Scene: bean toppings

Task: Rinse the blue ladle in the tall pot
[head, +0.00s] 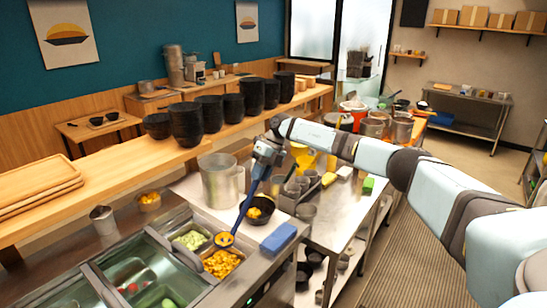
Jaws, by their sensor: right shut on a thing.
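The blue ladle (243,211) hangs tilted from my right gripper (262,166), which is shut on the top of its handle. Its bowl, low and left, shows yellow-orange inside. It is over the counter pans, near the edge between the yellow-orange topping pan (222,264) and the green topping pan (191,240). I cannot tell whether it touches the topping. The tall pot (217,181), a grey metal cylinder, stands on the counter behind and left of the ladle. Its inside is mostly hidden. My left gripper is not in view.
A dark bowl (260,211) with yellow-orange food stands just right of the ladle, with a blue block (278,238) in front. Black bowls (186,123) line the wooden shelf (110,198) behind the pot. Metal containers and a green block (368,185) are farther right.

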